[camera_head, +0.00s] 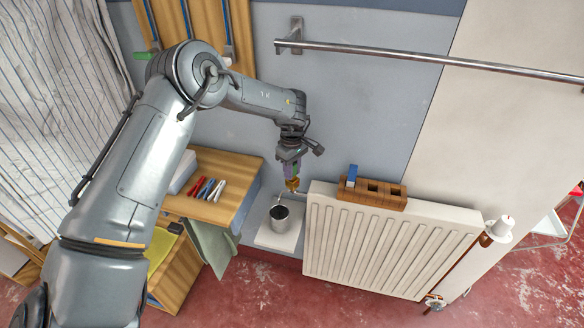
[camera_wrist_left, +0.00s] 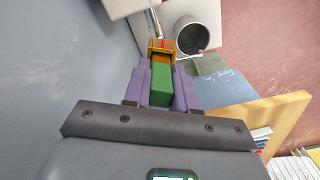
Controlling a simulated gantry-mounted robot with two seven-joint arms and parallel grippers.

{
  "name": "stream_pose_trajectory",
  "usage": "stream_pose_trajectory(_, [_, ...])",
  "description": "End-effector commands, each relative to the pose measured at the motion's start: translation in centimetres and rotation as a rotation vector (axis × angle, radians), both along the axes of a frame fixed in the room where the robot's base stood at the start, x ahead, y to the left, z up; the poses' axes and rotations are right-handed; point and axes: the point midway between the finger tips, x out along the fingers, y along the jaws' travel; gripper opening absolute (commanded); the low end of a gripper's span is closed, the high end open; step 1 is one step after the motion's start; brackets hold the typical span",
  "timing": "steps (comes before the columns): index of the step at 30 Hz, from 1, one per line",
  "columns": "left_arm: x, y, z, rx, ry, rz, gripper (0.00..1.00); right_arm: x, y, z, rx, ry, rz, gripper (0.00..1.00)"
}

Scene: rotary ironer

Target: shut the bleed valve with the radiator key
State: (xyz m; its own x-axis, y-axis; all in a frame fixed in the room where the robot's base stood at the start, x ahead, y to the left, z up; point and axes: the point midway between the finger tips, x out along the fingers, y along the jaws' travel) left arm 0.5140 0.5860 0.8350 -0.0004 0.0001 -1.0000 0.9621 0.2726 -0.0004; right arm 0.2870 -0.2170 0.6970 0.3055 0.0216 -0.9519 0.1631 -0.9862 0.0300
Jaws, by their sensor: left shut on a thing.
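My left gripper (camera_head: 290,168) is at the upper left corner of the white radiator (camera_head: 390,245). In the left wrist view its purple fingers (camera_wrist_left: 161,78) are shut on the green handle of the radiator key (camera_wrist_left: 161,50), whose brass-coloured head points away from me. The key's brass head also shows in the head view (camera_head: 292,184), at or very near the radiator's end. The bleed valve is mostly hidden behind the key head, so I cannot tell whether the key is seated on it. My right gripper is not in view.
A metal cup (camera_head: 279,214) stands on a white base below the key. A wooden slotted holder (camera_head: 378,191) with a blue piece sits on the radiator. A wooden bench (camera_head: 225,170) with coloured pens is at left, a rail (camera_head: 430,60) above, a white valve knob (camera_head: 500,228) at right.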

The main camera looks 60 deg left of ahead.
Motion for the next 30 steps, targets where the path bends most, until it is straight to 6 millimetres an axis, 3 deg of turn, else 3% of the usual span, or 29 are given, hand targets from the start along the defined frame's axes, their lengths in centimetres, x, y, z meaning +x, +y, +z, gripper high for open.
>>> stream_pose_trajectory(7, [0.02,0.03,0.04,0.003,0.001,-0.379,0.00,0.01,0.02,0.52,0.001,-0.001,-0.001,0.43])
stream_pose_trajectory(17, [0.01,0.04,-0.02,0.001,-0.001,-0.434,0.00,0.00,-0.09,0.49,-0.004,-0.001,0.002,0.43])
stream_pose_trajectory(18, [0.02,0.05,-0.02,0.001,-0.001,-0.434,0.32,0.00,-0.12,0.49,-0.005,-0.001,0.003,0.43])
stream_pose_trajectory(22, [0.00,0.03,-0.02,0.001,-0.001,-0.433,0.52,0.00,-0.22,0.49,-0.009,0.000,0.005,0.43])
stream_pose_trajectory(23, [0.00,0.02,-0.02,0.001,-0.001,-0.432,0.56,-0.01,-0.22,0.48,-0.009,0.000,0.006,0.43])
stream_pose_trajectory(30, [0.00,0.01,-0.01,0.000,0.000,-0.432,0.56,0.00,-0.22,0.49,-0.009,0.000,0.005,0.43])
